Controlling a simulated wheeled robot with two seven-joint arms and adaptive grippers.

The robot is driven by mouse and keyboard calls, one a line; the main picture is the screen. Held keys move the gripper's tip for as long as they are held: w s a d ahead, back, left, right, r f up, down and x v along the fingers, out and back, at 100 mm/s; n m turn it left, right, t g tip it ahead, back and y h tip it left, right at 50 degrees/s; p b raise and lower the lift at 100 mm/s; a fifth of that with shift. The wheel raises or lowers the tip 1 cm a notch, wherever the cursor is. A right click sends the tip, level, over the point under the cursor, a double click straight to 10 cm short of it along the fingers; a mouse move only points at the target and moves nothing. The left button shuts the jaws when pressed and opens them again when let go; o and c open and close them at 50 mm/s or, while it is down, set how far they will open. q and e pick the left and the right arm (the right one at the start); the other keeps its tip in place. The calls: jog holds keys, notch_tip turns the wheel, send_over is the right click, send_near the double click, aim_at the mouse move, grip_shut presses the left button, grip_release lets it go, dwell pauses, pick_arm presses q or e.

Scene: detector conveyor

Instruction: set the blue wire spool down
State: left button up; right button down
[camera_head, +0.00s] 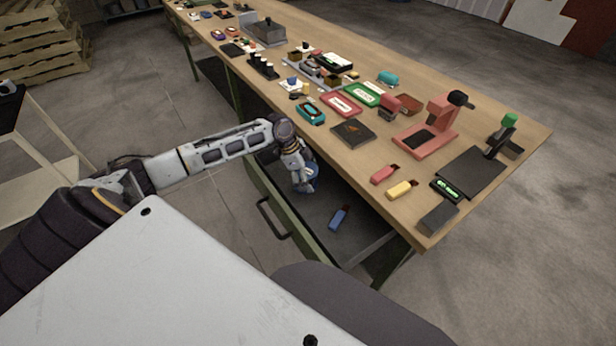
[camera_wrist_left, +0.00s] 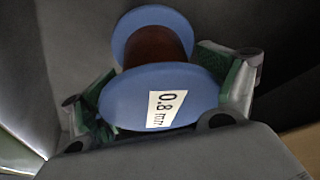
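The blue wire spool (camera_wrist_left: 130,100) has two blue flanges, a dark brown wound core and a white label reading 0.8 mm. In the left wrist view it lies between the two fingers of my left gripper (camera_wrist_left: 165,100), whose green-edged pads sit against its sides. In the head view my left gripper (camera_head: 303,184) reaches down into the open drawer (camera_head: 270,208), with the spool (camera_head: 313,171) partly hidden behind it. I cannot tell whether the spool touches the drawer floor. My right gripper is not in view.
A blue-and-red object (camera_head: 339,218) lies in the drawer, right of the gripper, with bare floor around it. The workbench (camera_head: 390,200) above holds trays, a black plate (camera_head: 353,133), a pink stand (camera_head: 428,138) and several small parts. The bench edge is close to my arm.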

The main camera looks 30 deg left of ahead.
pick_arm(q)
jog(key=shift+o, duration=1)
jog(key=shift+r, duration=0.1)
jog(key=shift+s+a+r, duration=0.1)
jog(key=shift+a+r, duration=0.2)
jog(key=shift+r, duration=0.35)
jog(key=p+v, duration=0.1)
jog(key=v, duration=0.8)
jog(key=shift+a+r, duration=0.1)
jog(key=shift+r, duration=0.3)
jog(key=shift+s+a+r, duration=0.1)
jog(key=shift+r, duration=0.25)
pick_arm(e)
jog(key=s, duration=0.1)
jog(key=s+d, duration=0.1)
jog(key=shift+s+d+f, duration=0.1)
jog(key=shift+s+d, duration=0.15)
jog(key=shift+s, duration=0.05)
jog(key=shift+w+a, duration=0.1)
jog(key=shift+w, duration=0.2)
